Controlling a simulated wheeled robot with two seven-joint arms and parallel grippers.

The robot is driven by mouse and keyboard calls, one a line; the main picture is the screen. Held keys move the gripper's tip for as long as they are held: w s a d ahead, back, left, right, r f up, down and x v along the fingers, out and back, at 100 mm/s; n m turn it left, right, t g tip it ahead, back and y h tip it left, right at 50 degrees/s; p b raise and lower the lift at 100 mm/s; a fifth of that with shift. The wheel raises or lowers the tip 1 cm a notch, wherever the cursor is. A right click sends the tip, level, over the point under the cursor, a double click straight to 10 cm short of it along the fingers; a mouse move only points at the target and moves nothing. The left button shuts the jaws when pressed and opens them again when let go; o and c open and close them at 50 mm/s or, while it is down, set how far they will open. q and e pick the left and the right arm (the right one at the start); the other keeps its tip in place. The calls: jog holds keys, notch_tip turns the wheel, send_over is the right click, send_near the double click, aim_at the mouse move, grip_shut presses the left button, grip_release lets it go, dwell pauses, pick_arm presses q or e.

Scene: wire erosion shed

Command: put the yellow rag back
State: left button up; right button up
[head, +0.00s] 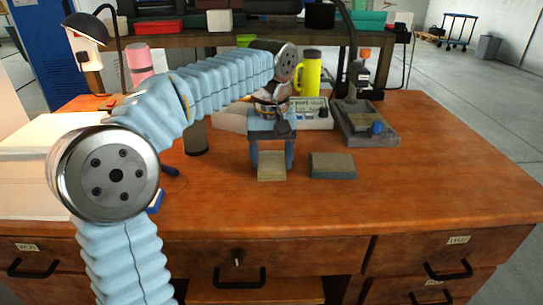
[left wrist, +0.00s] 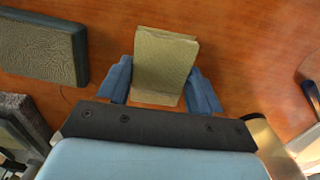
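A folded dull-yellow rag (head: 272,166) lies on the bench in the middle of the head view. It also shows in the left wrist view (left wrist: 165,62), top centre. My left gripper (head: 272,160) points down over it, its two blue fingers wide apart. In the left wrist view the fingers (left wrist: 160,88) stand at the left and right of the rag's near end, very close to its sides. I cannot tell whether they touch it. My right gripper is not in view.
A grey-and-olive block (head: 333,166) lies just right of the rag. A black lamp (head: 88,28) stands back left. The bench's right side is clear.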

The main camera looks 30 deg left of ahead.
aim_at(272, 160)
pick_arm(q)
jog(key=o, duration=0.4)
jog(key=shift+c, duration=0.2)
jog(key=shift+r, duration=0.1)
notch_tip(272, 160, up, 12)
jog(key=p, duration=0.4)
